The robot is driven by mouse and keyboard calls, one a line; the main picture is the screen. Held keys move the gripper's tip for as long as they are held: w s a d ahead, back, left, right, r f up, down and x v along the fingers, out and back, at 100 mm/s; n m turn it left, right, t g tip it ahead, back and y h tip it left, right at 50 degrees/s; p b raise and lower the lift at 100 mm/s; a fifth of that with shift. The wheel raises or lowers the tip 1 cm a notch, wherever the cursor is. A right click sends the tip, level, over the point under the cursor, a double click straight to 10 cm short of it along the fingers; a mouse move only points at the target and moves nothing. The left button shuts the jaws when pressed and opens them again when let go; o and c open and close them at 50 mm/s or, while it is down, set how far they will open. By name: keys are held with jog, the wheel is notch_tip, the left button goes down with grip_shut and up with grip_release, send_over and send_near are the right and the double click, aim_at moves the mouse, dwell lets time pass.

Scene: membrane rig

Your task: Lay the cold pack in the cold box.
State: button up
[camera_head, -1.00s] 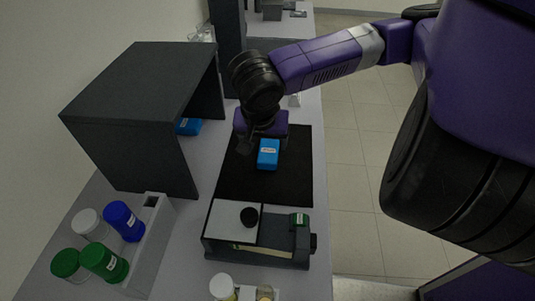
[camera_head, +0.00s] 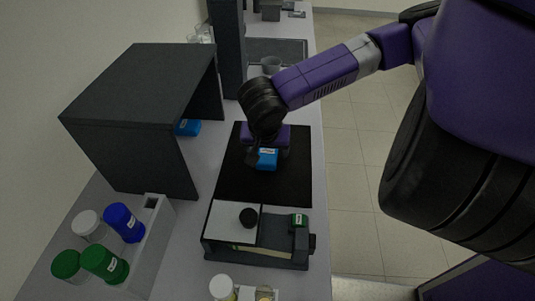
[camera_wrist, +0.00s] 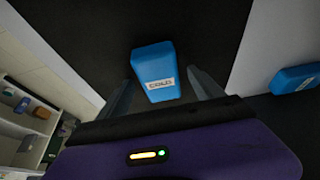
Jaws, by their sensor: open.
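A blue cold pack (camera_head: 267,160) with a white label lies on the black mat (camera_head: 237,185). In the wrist view the pack (camera_wrist: 155,68) reads COLD and sits between the two fingers of my gripper (camera_wrist: 163,90). My gripper (camera_head: 263,155) is open and low at the pack; I cannot tell whether a finger touches it. A second blue pack (camera_head: 187,127) lies under the dark grey hood (camera_head: 140,80) at the left; a blue pack with a label also shows at the right of the wrist view (camera_wrist: 294,80). I cannot make out which thing is the cold box.
A dark device (camera_head: 280,250) with a pale plate, black knob and green-topped part stands in front of the mat. A grey rack (camera_head: 150,245) with colour-capped bottles is at front left.

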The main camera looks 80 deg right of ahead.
aim_at(267, 153)
jog(key=shift+f, duration=0.2)
jog(key=shift+c, duration=0.5)
grip_shut()
jog(key=shift+r, duration=0.15)
notch_tip(267, 153, up, 20)
jog(key=shift+r+p, duration=0.15)
jog(key=shift+p, duration=0.3)
